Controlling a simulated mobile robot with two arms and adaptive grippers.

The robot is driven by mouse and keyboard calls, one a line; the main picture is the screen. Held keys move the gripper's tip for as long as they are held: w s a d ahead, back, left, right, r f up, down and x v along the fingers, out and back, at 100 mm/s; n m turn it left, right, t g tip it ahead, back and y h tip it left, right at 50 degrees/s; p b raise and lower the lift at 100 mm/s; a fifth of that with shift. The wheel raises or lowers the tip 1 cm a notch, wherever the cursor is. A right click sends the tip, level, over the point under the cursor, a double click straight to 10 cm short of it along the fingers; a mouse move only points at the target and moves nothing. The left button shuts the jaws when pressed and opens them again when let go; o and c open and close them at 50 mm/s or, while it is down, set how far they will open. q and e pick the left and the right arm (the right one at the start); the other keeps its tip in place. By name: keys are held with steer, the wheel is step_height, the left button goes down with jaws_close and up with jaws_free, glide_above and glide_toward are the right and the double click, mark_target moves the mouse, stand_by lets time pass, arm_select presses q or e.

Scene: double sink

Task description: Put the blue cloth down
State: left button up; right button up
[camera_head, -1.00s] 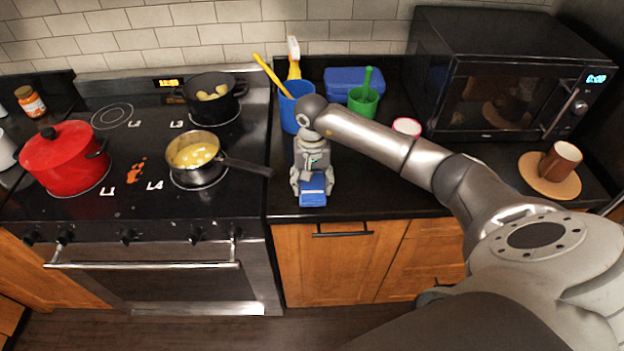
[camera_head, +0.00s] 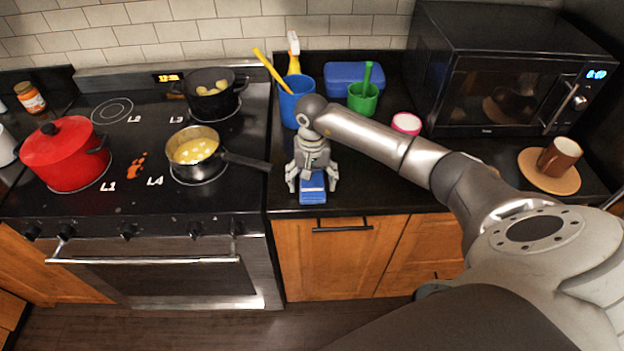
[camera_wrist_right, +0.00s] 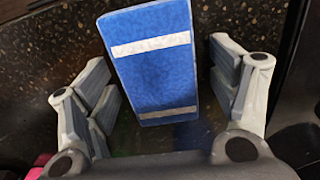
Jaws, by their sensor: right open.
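The blue cloth (camera_head: 312,190) lies on the black counter near its front edge, right of the stove. In the right wrist view the blue cloth (camera_wrist_right: 157,62) is a flat folded rectangle with two white stripes. My right gripper (camera_head: 312,184) is over the cloth and open, with one finger on each side of it. In the right wrist view gaps show between the cloth and both fingers of the right gripper (camera_wrist_right: 160,100). The far end of the cloth is hidden under the gripper in the head view. My left gripper is not in view.
Behind the gripper stand a blue container (camera_head: 293,103) with a yellow utensil, a green cup (camera_head: 362,101) and a blue box (camera_head: 350,77). A red-rimmed bowl (camera_head: 406,123) is to the right. The stove (camera_head: 70,212) with pots is left. Counter right of the cloth is clear.

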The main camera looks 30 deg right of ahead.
steer(key=shift+r, duration=0.1)
steer(key=shift+r+p, duration=0.2)
steer(key=shift+p, duration=0.15)
step_height(320, 180, up, 12)
steer(key=b, duration=0.4)
steer(key=shift+b, duration=0.4)
steer(key=shift+f, duration=0.15)
